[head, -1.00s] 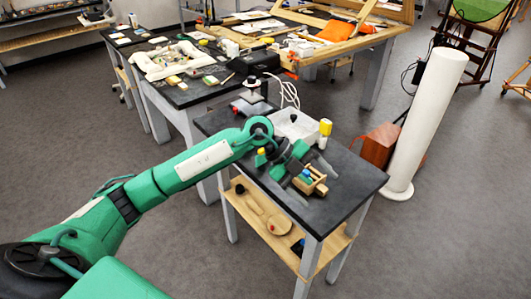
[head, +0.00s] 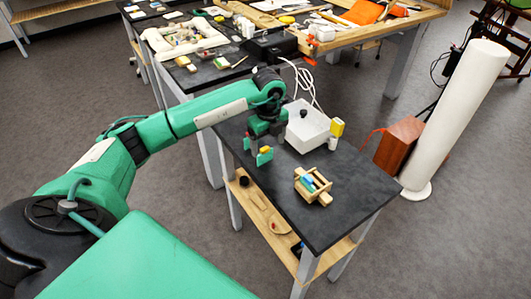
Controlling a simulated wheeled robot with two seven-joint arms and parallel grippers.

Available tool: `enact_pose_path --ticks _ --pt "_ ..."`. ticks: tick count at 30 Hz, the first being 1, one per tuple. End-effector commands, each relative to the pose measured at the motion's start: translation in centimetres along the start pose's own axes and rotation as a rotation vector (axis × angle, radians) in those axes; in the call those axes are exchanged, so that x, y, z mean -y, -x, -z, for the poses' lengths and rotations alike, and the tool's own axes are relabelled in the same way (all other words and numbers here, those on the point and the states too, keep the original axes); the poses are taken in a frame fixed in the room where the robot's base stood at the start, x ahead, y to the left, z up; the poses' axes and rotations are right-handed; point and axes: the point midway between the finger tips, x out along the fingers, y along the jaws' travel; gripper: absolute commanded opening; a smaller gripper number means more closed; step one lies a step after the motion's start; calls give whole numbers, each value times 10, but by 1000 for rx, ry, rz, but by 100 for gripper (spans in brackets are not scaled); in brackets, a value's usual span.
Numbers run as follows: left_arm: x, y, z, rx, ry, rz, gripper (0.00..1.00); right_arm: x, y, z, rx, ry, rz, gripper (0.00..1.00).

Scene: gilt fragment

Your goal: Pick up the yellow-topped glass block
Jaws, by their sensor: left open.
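My right gripper is not in view.
A wooden box (head: 300,184) with small coloured pieces stands right of the gripper on the dark table (head: 335,220). The table's front is clear.

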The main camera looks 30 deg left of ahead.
Motion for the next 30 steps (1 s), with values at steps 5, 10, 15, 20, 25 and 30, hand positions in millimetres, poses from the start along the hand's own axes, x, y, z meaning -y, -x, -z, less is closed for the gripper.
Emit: enact_pose_path --ticks 5,10,15,20,25,30 --pt "0 -12 0 0 0 0 80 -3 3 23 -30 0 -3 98" --pt "-3 -31 -4 -2 1 -2 80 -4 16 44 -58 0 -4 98" --pt "-3 -56 -5 -2 -1 0 80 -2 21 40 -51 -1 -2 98" --pt "-3 -63 -5 -1 -1 1 80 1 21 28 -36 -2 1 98" --pt "-3 -63 -5 -1 -1 1 76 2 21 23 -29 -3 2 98" --pt "-3 -62 -5 -1 -1 2 43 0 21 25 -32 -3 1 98"
